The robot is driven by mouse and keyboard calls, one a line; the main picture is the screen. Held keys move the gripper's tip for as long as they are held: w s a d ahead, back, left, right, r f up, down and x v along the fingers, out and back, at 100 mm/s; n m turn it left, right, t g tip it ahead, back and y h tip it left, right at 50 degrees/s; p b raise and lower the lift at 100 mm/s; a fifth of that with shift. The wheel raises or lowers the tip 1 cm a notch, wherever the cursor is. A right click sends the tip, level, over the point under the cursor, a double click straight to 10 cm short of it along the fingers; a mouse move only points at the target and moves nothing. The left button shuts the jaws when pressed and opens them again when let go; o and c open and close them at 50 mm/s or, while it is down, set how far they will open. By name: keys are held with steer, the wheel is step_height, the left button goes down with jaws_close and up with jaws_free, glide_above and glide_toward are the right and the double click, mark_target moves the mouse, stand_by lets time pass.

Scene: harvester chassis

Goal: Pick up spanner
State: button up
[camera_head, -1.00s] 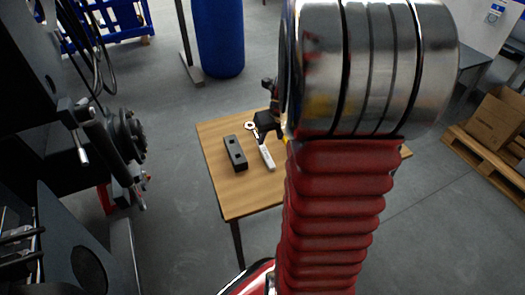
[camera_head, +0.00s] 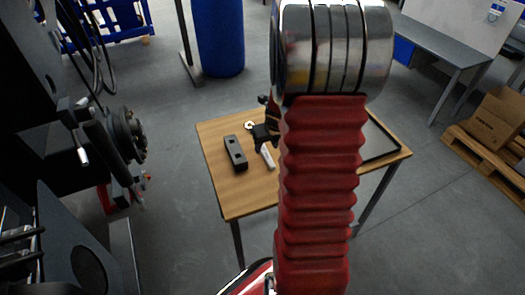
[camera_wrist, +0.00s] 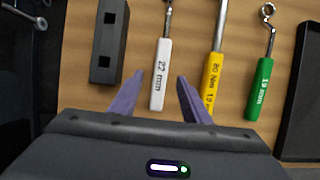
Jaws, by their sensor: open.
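A spanner with a white handle marked 22 mm (camera_wrist: 161,75) lies on the wooden table; its white handle also shows in the head view (camera_head: 267,158). In the wrist view its shaft runs out of the top edge. A green-handled spanner marked 13 mm (camera_wrist: 259,88) lies to the right, with a ring end. My gripper (camera_wrist: 160,82) is open and empty, its two purple-grey fingers to either side of the white handle in the picture. How high they are above it I cannot tell. In the head view my gripper (camera_head: 264,136) is partly hidden by my arm.
A black block with square holes (camera_wrist: 109,40) lies to the left. A dark tray (camera_head: 391,153) is at the table's right. The wooden table (camera_head: 235,200) has bare room in front.

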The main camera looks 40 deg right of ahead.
mark_target(265, 152)
steer(key=shift+f, duration=0.1)
steer(key=shift+x, duration=2.5)
steer(key=shift+c, duration=0.5)
jaws_close()
